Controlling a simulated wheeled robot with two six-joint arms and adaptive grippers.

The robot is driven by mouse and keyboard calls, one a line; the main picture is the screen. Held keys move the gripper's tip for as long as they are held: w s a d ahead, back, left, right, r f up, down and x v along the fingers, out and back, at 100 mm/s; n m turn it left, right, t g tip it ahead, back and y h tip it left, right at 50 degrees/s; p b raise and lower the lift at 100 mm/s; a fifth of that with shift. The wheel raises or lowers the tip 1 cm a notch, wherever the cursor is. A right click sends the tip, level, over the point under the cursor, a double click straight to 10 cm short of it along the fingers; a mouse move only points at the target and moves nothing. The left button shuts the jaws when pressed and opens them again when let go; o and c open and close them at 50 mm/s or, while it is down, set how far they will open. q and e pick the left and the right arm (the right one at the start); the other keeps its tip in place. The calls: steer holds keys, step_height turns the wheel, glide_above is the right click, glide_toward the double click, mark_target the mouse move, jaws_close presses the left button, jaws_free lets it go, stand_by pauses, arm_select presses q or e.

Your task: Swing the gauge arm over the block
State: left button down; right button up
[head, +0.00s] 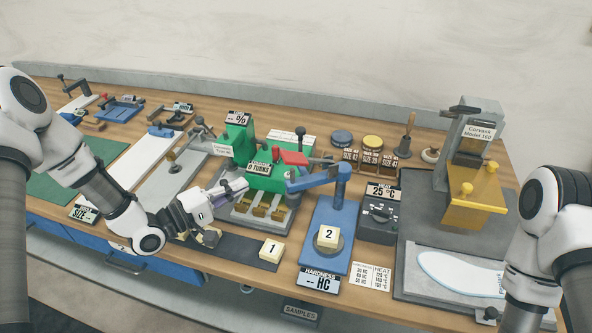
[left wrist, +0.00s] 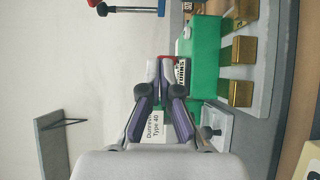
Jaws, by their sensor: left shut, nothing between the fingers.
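The blue gauge arm (head: 316,179) reaches left from the top of a post on the blue hardness stand. Its free end is beside the green machine, left of and behind the block. The cream block marked 2 (head: 328,236) sits on the round grey seat of the stand's base (head: 319,262). My left gripper (head: 242,185) is shut and empty in front of the green machine, left of the gauge arm and apart from it. Its closed fingers (left wrist: 165,100) also show in the left wrist view. My right arm is at the right edge; its fingers are out of sight.
The green machine (head: 237,138) with brass blocks stands behind my left gripper. A block marked 1 (head: 271,251) lies on the dark mat. A dark temperature box (head: 380,219) stands close right of the stand. The grey and gold press (head: 474,200) is farther right.

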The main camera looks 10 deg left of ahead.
arm_select(q)
steer(key=w+d+p, duration=0.3)
steer(key=d, duration=0.5)
steer(key=shift+w, duration=0.35)
arm_select(e)
steer(key=r, duration=0.3)
steer(key=shift+s+a+r, duration=0.2)
steer(key=shift+s+r, duration=0.1)
steer(key=shift+s, duration=0.05)
arm_select(q)
steer(key=shift+a, duration=0.1)
arm_select(e)
steer(key=shift+f, duration=0.1)
